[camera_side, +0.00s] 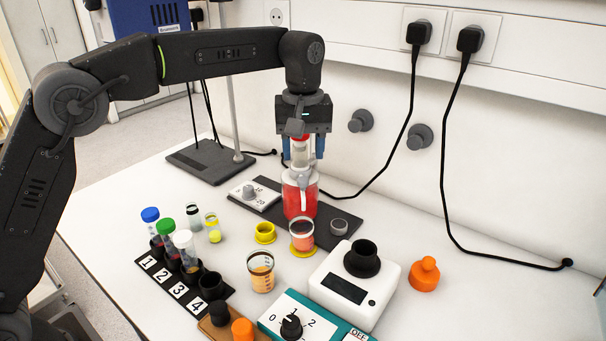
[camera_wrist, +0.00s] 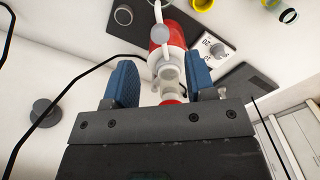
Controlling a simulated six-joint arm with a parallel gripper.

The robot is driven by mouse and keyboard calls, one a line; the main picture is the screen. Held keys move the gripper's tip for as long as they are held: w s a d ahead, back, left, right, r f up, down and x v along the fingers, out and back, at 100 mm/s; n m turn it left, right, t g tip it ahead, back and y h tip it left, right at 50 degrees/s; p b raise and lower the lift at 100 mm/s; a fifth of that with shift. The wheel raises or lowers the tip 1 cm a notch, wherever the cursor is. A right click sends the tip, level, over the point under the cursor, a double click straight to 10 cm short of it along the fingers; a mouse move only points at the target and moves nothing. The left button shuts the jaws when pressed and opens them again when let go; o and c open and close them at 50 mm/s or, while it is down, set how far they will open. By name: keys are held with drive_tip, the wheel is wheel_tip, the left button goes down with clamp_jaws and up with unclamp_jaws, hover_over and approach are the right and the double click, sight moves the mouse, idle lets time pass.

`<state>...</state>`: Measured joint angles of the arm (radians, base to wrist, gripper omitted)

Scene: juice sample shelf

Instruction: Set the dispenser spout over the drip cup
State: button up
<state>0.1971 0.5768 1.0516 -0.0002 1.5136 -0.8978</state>
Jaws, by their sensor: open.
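The dispenser (camera_side: 299,203) is a clear bottle of red liquid with a pale top, upright on a dark board. It also shows in the wrist view (camera_wrist: 167,36). Its pale spout (camera_side: 303,190) points toward the camera, on the side of the drip cup (camera_side: 302,229). The cup is small and clear, holds pinkish-red liquid and stands on a yellow base just in front of the dispenser. I cannot tell whether the spout tip is right over it. My gripper (camera_side: 303,146) is above the dispenser, its blue fingers (camera_wrist: 160,80) open on either side of the dispenser's upper part.
A dial plate (camera_side: 255,192) and a grey knob (camera_side: 339,227) sit on the dark board (camera_side: 325,239). A yellow ring (camera_side: 264,233), a beaker (camera_side: 261,272), a white device (camera_side: 355,287) and a numbered tube rack (camera_side: 177,292) stand nearer. A stand (camera_side: 212,161) is behind left.

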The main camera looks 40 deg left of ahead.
sight(303, 178)
wheel_tip(303, 178, down, 6)
drive_tip(key=shift+f, duration=0.1)
idle(0.4)
clamp_jaws()
idle(0.3)
